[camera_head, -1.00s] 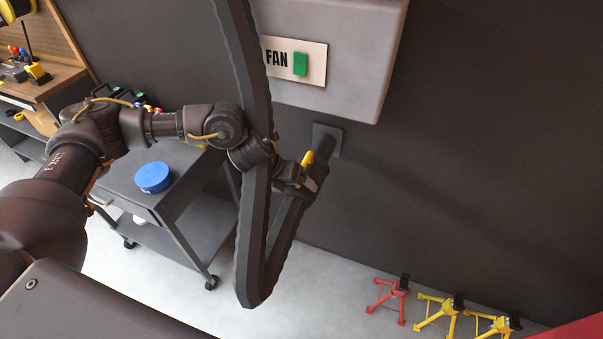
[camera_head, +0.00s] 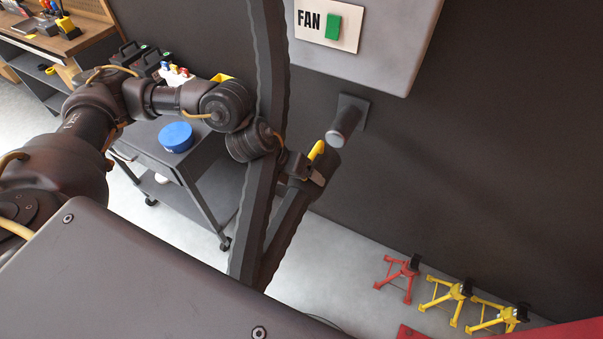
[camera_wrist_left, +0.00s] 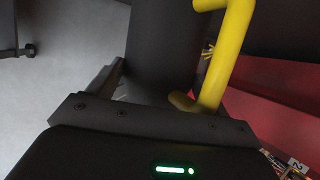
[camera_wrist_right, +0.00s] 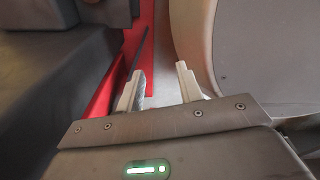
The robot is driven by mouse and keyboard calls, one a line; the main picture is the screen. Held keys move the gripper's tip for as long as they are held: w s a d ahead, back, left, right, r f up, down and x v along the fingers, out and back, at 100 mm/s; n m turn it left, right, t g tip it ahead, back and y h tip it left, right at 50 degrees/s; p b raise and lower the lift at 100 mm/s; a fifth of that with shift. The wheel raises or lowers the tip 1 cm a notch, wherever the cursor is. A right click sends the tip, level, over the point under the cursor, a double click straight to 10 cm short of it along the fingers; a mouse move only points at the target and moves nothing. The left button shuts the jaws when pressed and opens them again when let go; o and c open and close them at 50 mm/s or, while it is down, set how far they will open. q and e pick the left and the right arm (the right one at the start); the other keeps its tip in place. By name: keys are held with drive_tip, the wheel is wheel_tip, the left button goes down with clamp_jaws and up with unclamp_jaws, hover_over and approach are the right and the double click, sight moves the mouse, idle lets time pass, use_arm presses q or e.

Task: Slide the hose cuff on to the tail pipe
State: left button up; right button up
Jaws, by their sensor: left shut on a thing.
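The dark hose (camera_head: 268,110) hangs from above and loops back up to its cuff (camera_head: 322,166), which has a yellow handle (camera_head: 316,150). My left gripper (camera_head: 305,171) is shut on the cuff by its handle. The left wrist view shows the dark cuff (camera_wrist_left: 165,50) and the yellow handle (camera_wrist_left: 230,60) close in front of the fingers. The cuff is apart from a round wall peg (camera_head: 344,125). My right gripper (camera_wrist_right: 160,88) is open and empty in the right wrist view. I cannot make out the tail pipe in any view.
A grey box with a FAN label and green switch (camera_head: 333,27) is on the dark wall. A cart with a blue round tin (camera_head: 175,137) stands behind my left arm. Red (camera_head: 402,277) and yellow stands (camera_head: 447,299) are on the floor. A red surface (camera_head: 425,332) shows lower right.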

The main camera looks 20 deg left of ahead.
use_arm(q)
drive_tip(key=shift+r, duration=0.15)
drive_tip(key=shift+s+p, duration=0.45)
drive_tip(key=shift+s, duration=0.85)
drive_tip(key=s+a+p, duration=0.1)
drive_tip(key=s+p, duration=0.4)
drive_tip(key=s, duration=0.8)
drive_tip(key=shift+s+f, duration=0.2)
drive_tip(key=shift+f, duration=0.05)
